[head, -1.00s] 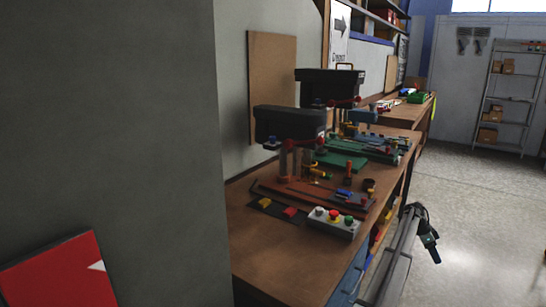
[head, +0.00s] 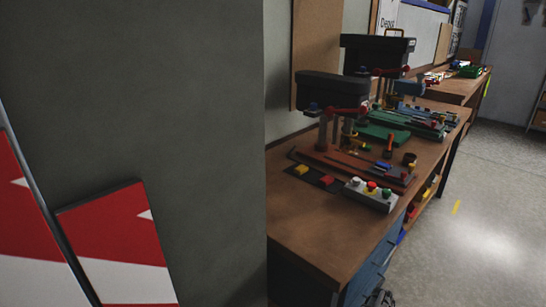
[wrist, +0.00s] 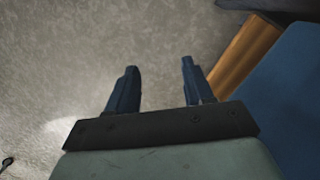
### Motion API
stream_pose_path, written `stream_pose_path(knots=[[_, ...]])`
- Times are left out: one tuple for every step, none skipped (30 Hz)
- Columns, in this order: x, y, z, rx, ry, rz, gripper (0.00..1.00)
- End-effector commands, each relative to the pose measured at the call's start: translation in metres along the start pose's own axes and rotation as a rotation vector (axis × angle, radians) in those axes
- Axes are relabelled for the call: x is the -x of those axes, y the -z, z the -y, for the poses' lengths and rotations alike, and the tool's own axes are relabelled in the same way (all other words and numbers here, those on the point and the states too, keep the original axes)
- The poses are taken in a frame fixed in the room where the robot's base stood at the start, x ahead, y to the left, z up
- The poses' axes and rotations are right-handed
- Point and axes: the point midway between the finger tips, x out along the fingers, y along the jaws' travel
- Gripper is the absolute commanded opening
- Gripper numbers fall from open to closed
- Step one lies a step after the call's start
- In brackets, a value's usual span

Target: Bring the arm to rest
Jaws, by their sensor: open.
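My gripper (wrist: 160,68) shows in the wrist view with its two dark blue fingers apart and nothing between them. Below the fingers in that view is bare grey floor. A blue surface (wrist: 290,95) and a brown-orange edge (wrist: 243,52) lie to the right of the fingers, apart from them. In the head view only a small dark piece, probably of my arm, shows at the bottom edge beside the workbench (head: 310,222); the fingers cannot be made out there.
Red-and-white sign panels (head: 112,240) stand at the left by a grey wall (head: 165,100). The bench holds machines with dark heads (head: 333,90) and a button box (head: 370,194). Open floor (head: 480,225) lies to the right.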

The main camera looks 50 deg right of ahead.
Motion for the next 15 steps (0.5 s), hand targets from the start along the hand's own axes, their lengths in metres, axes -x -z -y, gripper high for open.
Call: stream_pose_path(knots=[[-0.006,-0.026,0.023,0.096,0.019,0.005,0.52],[-0.01,-0.036,0.033,0.158,0.024,0.006,0.52],[-0.015,-0.048,0.045,0.246,0.029,0.012,0.52],[-0.018,-0.057,0.053,0.314,0.029,0.019,0.52],[-0.022,-0.066,0.06,0.383,0.029,0.029,0.52],[-0.025,-0.077,0.069,0.479,0.025,0.045,0.52],[-0.027,-0.086,0.075,0.553,0.022,0.059,0.52],[-0.029,-0.095,0.081,0.625,0.019,0.073,0.52],[-0.031,-0.107,0.088,0.723,0.015,0.094,0.52],[-0.033,-0.116,0.094,0.797,0.015,0.109,0.52],[-0.034,-0.125,0.098,0.868,0.013,0.125,0.52],[-0.036,-0.136,0.104,0.962,0.015,0.145,0.52],[-0.037,-0.144,0.108,1.028,0.015,0.16,0.52],[-0.037,-0.151,0.112,1.09,0.016,0.173,0.52],[-0.038,-0.16,0.116,1.163,0.019,0.189,0.52]])
